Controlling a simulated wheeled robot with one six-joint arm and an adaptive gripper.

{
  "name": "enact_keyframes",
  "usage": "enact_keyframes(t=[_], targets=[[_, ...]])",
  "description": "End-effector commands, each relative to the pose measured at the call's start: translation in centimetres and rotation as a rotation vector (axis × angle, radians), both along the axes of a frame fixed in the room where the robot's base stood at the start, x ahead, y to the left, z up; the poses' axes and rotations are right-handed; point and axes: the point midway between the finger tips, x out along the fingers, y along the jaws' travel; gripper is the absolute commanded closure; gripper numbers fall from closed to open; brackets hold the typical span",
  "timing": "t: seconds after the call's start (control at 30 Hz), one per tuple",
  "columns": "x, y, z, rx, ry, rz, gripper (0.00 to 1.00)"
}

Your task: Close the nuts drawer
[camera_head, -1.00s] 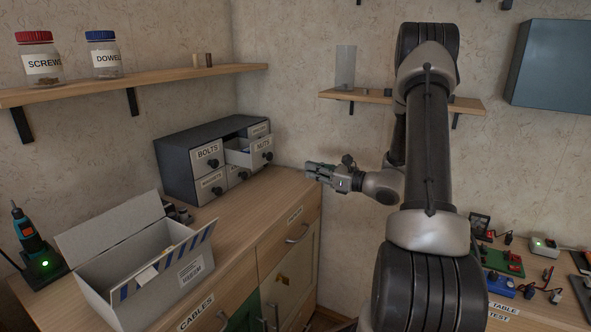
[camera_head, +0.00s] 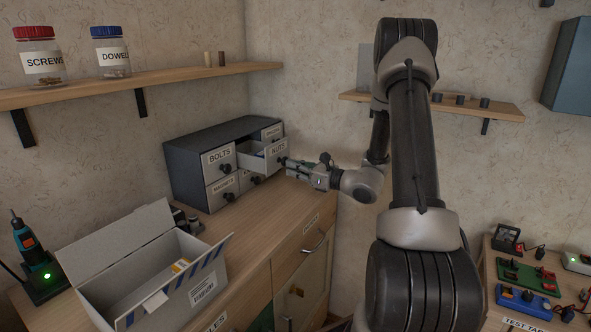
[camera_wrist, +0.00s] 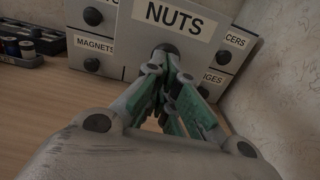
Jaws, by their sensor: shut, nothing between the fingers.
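The nuts drawer (camera_head: 278,149) is pulled out from the top row of the dark drawer cabinet (camera_head: 194,149), with some contents showing inside. Its labelled front also fills the upper middle of the wrist view (camera_wrist: 181,22). My gripper (camera_head: 287,163) is shut and empty, its fingertips at the knob of the nuts drawer. In the wrist view the fingertips (camera_wrist: 170,58) reach up to the dark knob (camera_wrist: 166,48), which they partly hide. I cannot tell whether they touch it.
The bolts drawer (camera_head: 218,156) and the lower drawers look shut. An open cardboard box (camera_head: 150,270) stands on the wooden counter (camera_head: 245,225) in front. A wall shelf with jars (camera_head: 120,87) is above. A small tray of items (camera_wrist: 30,45) lies left of the cabinet.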

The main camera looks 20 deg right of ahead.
Motion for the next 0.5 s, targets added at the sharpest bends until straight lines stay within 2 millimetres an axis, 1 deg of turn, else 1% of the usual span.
enact_keyframes(t=[0.17, 0.27, 0.37, 0.5], targets=[[0.1, 0.1, 0.0, 0.0, 0.0, 0.0, 1.0], [1.0, 0.6, 0.0, -0.001, -0.002, 0.002, 1.0], [2.9, 2.0, 0.0, -0.002, -0.002, 0.004, 1.0], [6.3, 4.3, 0.0, -0.002, -0.002, 0.005, 1.0]])
